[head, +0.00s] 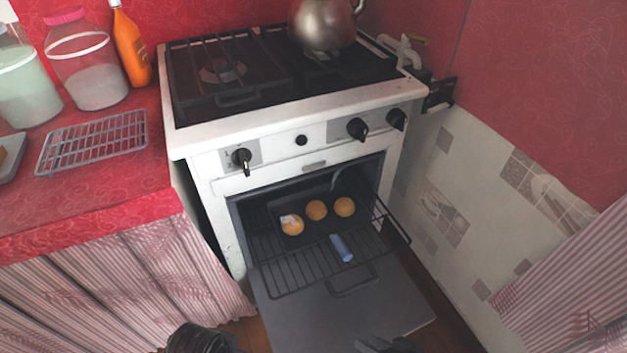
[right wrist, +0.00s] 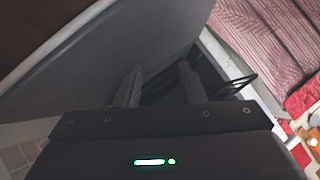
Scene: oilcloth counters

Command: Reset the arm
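My right gripper (head: 388,344) shows at the bottom edge of the head view, in front of the lowered oven door (head: 345,315). In the right wrist view its two fingers (right wrist: 160,86) stand apart with nothing between them. A dark part of my left arm (head: 200,339) shows at the bottom edge, left of the door; I cannot make out its fingers. The white stove (head: 290,135) has its oven open. A wire rack (head: 290,272) is slid partly out.
A kettle (head: 325,22) stands on the stove top. On the red counter (head: 75,205) at left are jars (head: 85,65), an orange bottle (head: 131,45) and a cooling rack (head: 93,140). A tiled wall (head: 450,200) closes off the right side. The open door juts towards me.

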